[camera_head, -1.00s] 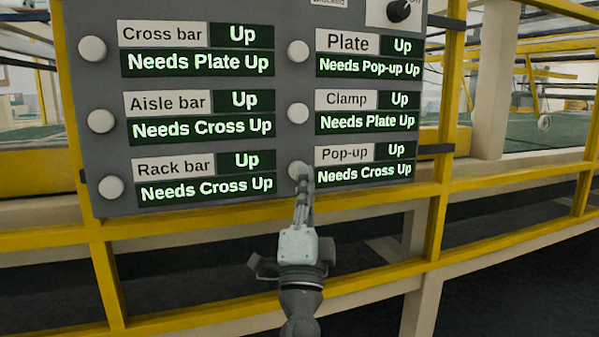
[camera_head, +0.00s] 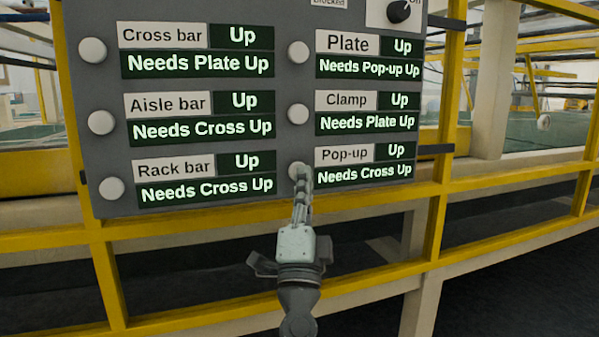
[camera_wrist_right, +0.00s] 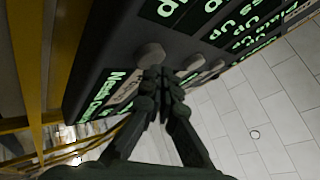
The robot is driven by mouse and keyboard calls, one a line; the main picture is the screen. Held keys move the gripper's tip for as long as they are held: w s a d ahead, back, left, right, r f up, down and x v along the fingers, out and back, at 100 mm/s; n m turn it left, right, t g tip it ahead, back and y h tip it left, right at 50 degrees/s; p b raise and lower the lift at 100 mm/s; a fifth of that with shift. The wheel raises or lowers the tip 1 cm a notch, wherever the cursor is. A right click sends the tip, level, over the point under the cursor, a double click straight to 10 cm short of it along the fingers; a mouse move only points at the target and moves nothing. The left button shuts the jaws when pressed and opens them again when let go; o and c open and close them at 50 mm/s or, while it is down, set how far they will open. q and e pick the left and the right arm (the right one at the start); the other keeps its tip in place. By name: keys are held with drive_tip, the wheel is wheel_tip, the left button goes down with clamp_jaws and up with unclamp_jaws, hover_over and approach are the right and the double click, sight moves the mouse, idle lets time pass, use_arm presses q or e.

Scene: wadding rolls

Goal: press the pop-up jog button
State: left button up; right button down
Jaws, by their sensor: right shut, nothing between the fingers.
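The pop-up button (camera_head: 296,168) is a round pale knob on the grey control panel (camera_head: 200,90), left of the Pop-up label (camera_head: 344,155). Its displays read "Up" and "Needs Cross Up". My right gripper (camera_head: 302,178) is shut and empty, with its fingertips at this button and covering part of it. In the right wrist view the shut fingertips (camera_wrist_right: 160,74) are close to a round button (camera_wrist_right: 150,56); I cannot tell whether they touch it. My left gripper is not in view.
Other round buttons are near, such as the Clamp button (camera_head: 298,113) above and the Rack bar button (camera_head: 112,188) to the left. A black knob (camera_head: 399,11) is at the panel's top right. Yellow rails (camera_head: 365,200) run below and beside the panel.

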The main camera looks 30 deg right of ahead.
drive_tip(key=shift+w+d, duration=0.1)
drive_tip(key=shift+w, duration=0.4)
idle(0.5)
drive_tip(key=shift+s, duration=0.2)
drive_tip(key=shift+s+a+p, duration=0.25)
drive_tip(key=shift+s+p, duration=0.2)
drive_tip(key=shift+s, duration=0.25)
drive_tip(key=shift+s+a+p, duration=0.15)
drive_tip(key=shift+s+a, duration=0.05)
drive_tip(key=shift+s, duration=0.6)
drive_tip(key=shift+s+a+p, duration=0.15)
drive_tip(key=shift+s, duration=0.7)
drive_tip(key=shift+s+a+p, duration=0.15)
drive_tip(key=shift+s+a, duration=0.05)
drive_tip(key=shift+s, duration=0.6)
